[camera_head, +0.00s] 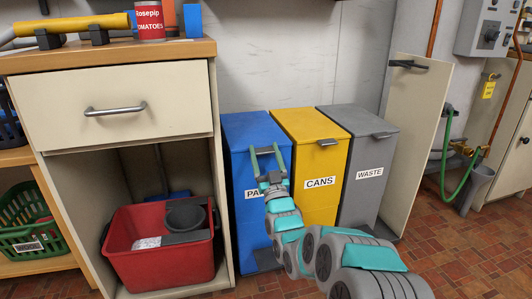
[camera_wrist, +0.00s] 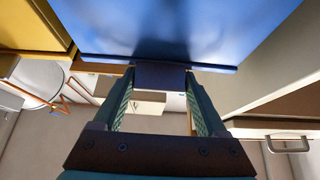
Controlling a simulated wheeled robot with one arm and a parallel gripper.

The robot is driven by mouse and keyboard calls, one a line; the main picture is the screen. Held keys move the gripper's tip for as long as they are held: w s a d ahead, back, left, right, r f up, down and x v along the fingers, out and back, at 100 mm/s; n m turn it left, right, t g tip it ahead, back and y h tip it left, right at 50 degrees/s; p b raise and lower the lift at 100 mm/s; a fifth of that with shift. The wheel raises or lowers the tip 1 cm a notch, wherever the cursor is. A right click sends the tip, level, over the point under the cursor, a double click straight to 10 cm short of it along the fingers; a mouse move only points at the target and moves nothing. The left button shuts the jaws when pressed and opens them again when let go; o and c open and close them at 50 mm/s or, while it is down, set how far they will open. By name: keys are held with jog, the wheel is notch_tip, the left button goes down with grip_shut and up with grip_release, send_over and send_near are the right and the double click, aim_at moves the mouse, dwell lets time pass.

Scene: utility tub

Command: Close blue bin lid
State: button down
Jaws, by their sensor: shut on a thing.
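The blue bin (camera_head: 245,200) stands at the left of a row of three bins, its label partly hidden by my gripper. Its blue lid (camera_head: 250,128) looks flat or nearly flat on top; I cannot tell whether a small gap remains. My gripper (camera_head: 265,149) is at the lid's front edge. In the wrist view, my gripper (camera_wrist: 160,88) has its two fingers on either side of the dark blue handle tab (camera_wrist: 160,75) and is shut on it. The lid's blue face (camera_wrist: 160,30) fills the top of that view.
The yellow CANS bin (camera_head: 318,190) and grey WASTE bin (camera_head: 368,180) stand close on the right. A cabinet (camera_head: 120,113) with a drawer is close on the left, with a red bucket (camera_head: 160,268) inside. An open cream door (camera_head: 418,140) stands beyond the grey bin.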

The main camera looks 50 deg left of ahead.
jog(key=shift+f, duration=0.4)
grip_release()
jog(key=shift+f, duration=0.15)
jog(key=v, duration=0.7)
jog(key=shift+s+d+r+p, duration=0.15)
jog(key=shift+d+r+p, duration=0.15)
jog(key=shift+p, duration=0.1)
